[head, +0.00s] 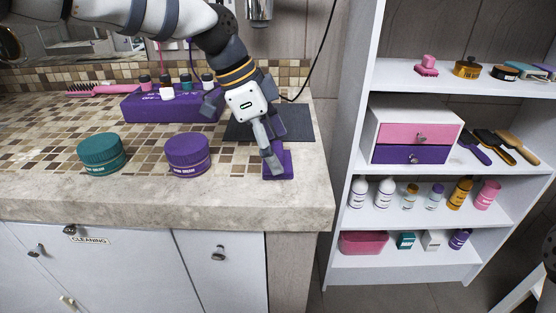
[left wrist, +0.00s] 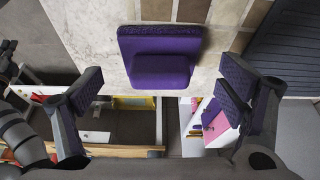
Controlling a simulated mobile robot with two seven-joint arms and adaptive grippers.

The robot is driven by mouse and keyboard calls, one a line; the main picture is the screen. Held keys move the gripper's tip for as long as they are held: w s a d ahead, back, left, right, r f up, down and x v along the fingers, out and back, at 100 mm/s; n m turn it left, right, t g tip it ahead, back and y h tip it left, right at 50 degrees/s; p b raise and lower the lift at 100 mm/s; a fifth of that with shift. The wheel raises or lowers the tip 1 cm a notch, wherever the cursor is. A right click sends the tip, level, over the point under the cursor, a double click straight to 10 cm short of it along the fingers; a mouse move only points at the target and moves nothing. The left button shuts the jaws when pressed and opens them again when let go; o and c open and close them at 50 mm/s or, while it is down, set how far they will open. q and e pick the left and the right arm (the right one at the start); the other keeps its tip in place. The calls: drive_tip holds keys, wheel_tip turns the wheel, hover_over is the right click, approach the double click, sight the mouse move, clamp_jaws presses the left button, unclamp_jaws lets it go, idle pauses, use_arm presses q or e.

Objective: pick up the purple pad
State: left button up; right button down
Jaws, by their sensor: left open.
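The purple pad (head: 284,165) lies on the right end of the counter, close to its front edge. In the left wrist view the purple pad (left wrist: 160,52) shows whole, a flat base with a raised block on it. My left gripper (head: 272,158) reaches down over the pad in the head view and covers part of it. In the left wrist view my left gripper (left wrist: 160,90) is open, with its fingers wide apart on either side of the pad and nothing between them. My right gripper is not clearly seen.
A teal jar (head: 102,153) and a purple jar (head: 188,154) stand on the counter left of the pad. A purple box (head: 172,106) and a dark mat (head: 292,122) lie behind. A white shelf (head: 400,242) with bottles and brushes stands at right.

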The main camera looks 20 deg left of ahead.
use_arm(q)
drive_tip(key=shift+x, duration=0.8)
drive_tip(key=c, duration=1.3)
drive_tip(key=shift+o, duration=0.2)
drive_tip(key=shift+r, duration=0.1)
